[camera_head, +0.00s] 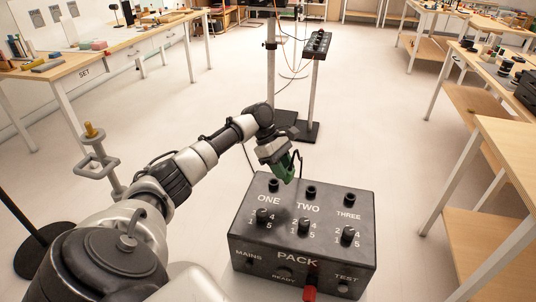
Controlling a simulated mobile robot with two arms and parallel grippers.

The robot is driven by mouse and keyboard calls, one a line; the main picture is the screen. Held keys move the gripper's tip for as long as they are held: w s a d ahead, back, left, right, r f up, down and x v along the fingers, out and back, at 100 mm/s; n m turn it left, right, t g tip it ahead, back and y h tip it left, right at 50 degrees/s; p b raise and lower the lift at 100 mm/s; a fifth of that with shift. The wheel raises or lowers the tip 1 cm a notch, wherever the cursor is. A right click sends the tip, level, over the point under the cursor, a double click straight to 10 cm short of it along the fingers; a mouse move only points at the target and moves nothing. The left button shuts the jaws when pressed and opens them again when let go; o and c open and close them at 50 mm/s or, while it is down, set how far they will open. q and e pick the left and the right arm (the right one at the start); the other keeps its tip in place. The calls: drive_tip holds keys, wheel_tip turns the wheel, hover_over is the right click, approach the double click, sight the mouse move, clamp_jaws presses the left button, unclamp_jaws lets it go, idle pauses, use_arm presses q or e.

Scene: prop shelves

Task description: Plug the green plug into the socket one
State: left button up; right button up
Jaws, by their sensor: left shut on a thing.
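The green plug (287,168) is held in my left gripper (284,162), which is shut on it above the black box marked PACK (258,213). A dark cable runs from the plug. Socket one (273,185) is the left hole on the box's top, behind the word ONE. The plug hangs a little above and to the right of socket one, between sockets one and two (311,191) in the picture; I cannot tell its exact height. Socket three (350,198) is at the right. My right gripper is not in view.
A stand with a dark panel (317,43) is behind. Wooden tables stand left (95,62) and right (512,135). The floor between is mostly clear.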

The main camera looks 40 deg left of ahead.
use_arm(q)
drive_tip(key=a+r+n+t, duration=0.3)
drive_tip(key=a+n, duration=0.1)
drive_tip(key=a, duration=0.2)
use_arm(e)
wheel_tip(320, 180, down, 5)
drive_tip(key=b, duration=0.5)
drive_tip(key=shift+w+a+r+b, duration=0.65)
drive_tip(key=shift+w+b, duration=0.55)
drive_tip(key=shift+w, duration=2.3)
use_arm(q)
drive_tip(key=shift+h, duration=0.4)
drive_tip(key=shift+a+f+b, duration=0.15)
drive_tip(key=shift+f+b, duration=0.65)
drive_tip(key=shift+f, duration=1.8)
drive_tip(key=shift+f+b, duration=0.3)
drive_tip(key=shift+b, duration=0.15)
drive_tip(key=shift+f, duration=0.15)
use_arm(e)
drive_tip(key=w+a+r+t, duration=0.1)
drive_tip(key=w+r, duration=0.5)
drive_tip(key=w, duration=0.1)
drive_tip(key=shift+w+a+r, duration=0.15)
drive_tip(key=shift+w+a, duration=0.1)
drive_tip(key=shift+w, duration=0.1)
